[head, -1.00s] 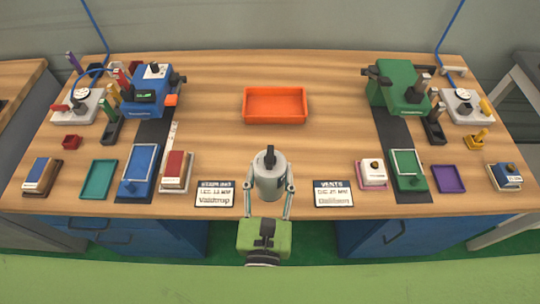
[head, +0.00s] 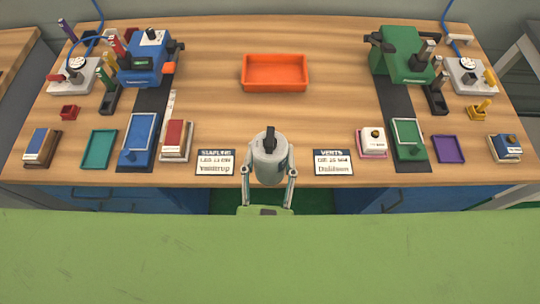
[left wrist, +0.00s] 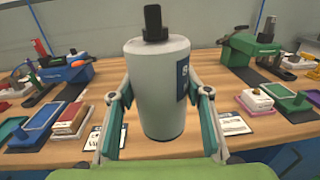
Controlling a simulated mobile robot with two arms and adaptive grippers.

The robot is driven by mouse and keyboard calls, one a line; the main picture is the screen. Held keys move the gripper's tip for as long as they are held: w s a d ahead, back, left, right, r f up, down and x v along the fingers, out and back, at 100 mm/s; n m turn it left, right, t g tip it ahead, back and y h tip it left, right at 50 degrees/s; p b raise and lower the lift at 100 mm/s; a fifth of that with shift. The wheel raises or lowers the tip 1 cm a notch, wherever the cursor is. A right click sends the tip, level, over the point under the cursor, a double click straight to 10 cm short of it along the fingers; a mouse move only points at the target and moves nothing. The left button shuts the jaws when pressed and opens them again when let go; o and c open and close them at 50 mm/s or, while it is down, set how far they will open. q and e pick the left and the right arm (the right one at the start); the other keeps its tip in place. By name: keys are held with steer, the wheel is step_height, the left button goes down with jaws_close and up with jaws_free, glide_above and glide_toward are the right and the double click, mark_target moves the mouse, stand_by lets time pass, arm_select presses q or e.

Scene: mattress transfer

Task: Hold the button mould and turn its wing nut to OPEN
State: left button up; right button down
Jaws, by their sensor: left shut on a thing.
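A light grey cylinder (head: 269,163) stands upright between the fingers of my left gripper (head: 269,173), at the front middle of the bench in the head view. I take it as the button mould. A black upright piece (head: 270,139) on its top looks like the wing nut. In the left wrist view the cylinder (left wrist: 158,88) fills the middle, with a finger of the left gripper (left wrist: 159,95) on each side and the black piece (left wrist: 152,22) on top. A dark blue label (left wrist: 183,78) shows on its right side. OPEN markings are not readable. My right gripper is not in view.
The wooden bench (head: 215,100) has an orange tray (head: 275,73) at the back middle. A blue machine (head: 140,65) stands at left, a green one (head: 402,60) at right. Cards (head: 215,162) (head: 333,162) lie either side of the cylinder. Bare wood lies between it and the tray.

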arm_select(q)
steer(key=w+p, duration=0.3)
steer(key=w, duration=1)
steer(key=shift+w, duration=0.25)
stand_by(0.9)
stand_by(0.4)
steer(key=shift+f+b, duration=1.1)
steer(key=shift+f+b, duration=1)
steer(key=shift+f, duration=0.05)
steer(key=shift+f+b, duration=2.4)
steer(key=shift+f, duration=0.05)
steer(key=shift+f+b, duration=0.3)
steer(key=shift+f+b, duration=0.7)
steer(key=shift+f+b, duration=0.65)
